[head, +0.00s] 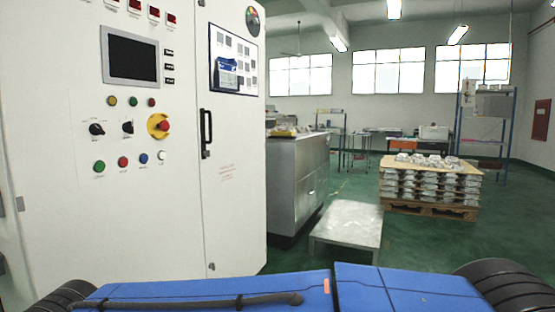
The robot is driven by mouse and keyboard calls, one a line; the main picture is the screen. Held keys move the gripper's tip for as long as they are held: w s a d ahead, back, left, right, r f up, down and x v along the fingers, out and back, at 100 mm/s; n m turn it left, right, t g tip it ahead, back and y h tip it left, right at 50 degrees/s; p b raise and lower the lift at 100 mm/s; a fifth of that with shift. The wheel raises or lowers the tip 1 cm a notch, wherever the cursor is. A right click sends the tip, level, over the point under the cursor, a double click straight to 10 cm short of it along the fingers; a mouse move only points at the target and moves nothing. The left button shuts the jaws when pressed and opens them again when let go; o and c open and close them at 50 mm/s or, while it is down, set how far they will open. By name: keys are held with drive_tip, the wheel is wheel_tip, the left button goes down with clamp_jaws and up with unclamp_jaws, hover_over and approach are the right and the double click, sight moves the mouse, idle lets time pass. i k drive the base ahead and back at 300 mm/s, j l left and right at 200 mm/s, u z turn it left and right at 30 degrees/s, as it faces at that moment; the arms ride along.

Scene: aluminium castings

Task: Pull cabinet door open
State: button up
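A tall white control cabinet (120,215) fills the left of the head view. Its left part carries a dark screen, coloured buttons, knobs and a yellow-ringed red stop button. The cabinet door (235,190) is the narrower panel on the right, and it looks shut. A black vertical door handle (206,133) sits near the door's left edge. The door also bears a framed notice board and a round gauge at the top. My gripper is not in view, and nothing is seen touching the handle.
A metal cabinet (298,180) stands just behind the white one. A low metal platform (348,224) is on the green floor to the right. A pallet (430,209) stacked with castings stands further right. Open floor (400,250) lies between them and my blue body.

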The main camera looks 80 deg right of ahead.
sight(231, 123)
drive_tip(key=z, duration=2.25)
